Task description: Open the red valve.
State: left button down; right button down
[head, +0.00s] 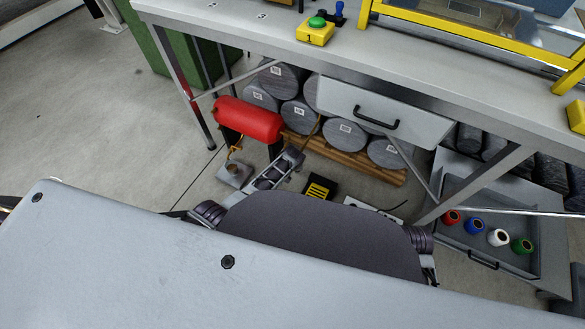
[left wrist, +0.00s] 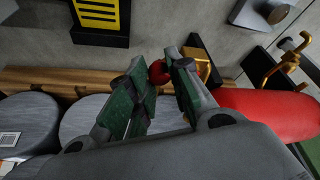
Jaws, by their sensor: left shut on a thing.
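The red valve (left wrist: 158,73) shows as a small red knob between the fingertips of my left gripper (left wrist: 155,66) in the left wrist view. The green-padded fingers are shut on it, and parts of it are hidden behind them. Brass fittings (left wrist: 203,66) sit just beside it, close to a red tank (left wrist: 275,114). In the head view the tank (head: 249,119) lies under the workbench. My left gripper (head: 293,156) is just right of and below it there; the valve cannot be made out. My right gripper is not in view.
The workbench (head: 450,95) with a drawer (head: 372,108) stands over the work area. Grey cylinders (head: 345,134) lie on a wooden pallet (head: 340,157) behind the gripper. A black-and-yellow box (head: 319,188) is on the floor. An open drawer (head: 500,240) holds several coloured rolls.

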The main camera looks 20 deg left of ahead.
pick_arm(q)
jog(key=c, duration=1.5)
grip_release()
jog(key=shift+o, duration=0.9)
jog(key=shift+r, duration=0.1)
jog(key=shift+s+d+r, duration=0.1)
jog(key=shift+s+r, duration=0.1)
jog(key=shift+r, duration=0.2)
jog(key=v, duration=0.6)
jog(key=shift+s+r, duration=0.1)
jog(key=shift+s, duration=0.05)
